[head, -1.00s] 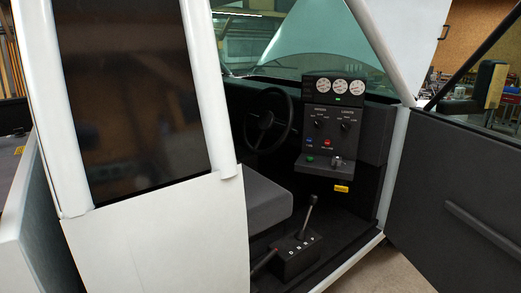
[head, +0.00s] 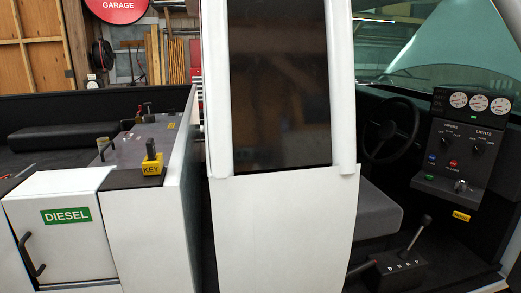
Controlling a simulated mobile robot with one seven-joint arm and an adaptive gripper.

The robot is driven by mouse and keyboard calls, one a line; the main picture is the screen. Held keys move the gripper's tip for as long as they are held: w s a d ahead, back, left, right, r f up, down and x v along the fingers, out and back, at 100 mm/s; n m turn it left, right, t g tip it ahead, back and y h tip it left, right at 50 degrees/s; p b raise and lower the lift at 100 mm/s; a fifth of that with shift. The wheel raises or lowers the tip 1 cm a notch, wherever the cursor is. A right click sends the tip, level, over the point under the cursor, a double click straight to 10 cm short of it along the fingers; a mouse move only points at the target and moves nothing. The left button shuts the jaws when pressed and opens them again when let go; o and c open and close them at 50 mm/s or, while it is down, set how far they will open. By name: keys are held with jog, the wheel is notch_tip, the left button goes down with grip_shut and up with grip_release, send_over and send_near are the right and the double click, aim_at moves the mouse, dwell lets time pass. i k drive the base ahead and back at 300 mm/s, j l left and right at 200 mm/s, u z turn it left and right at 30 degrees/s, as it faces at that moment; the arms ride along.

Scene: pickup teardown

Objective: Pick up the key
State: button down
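A yellow block labelled KEY (head: 152,169) sits on the black top at the near corner of the white truck bed wall, left of centre in the head view. A small dark upright piece, which looks like the key (head: 151,149), stands at this block. Whether it sits in the block or behind it is hard to tell at this size. My gripper is not in view.
A white cabinet marked DIESEL (head: 66,216) with a black handle is left of the key. Dark levers (head: 104,148) stand on a grey panel behind it. The white cab pillar and panel (head: 282,230) rise to the right, before the dashboard (head: 462,140) and steering wheel (head: 391,130).

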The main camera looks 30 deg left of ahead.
aim_at(151, 145)
jog(key=u, duration=1.95)
jog(key=z, duration=2.25)
jog(key=u, duration=2.25)
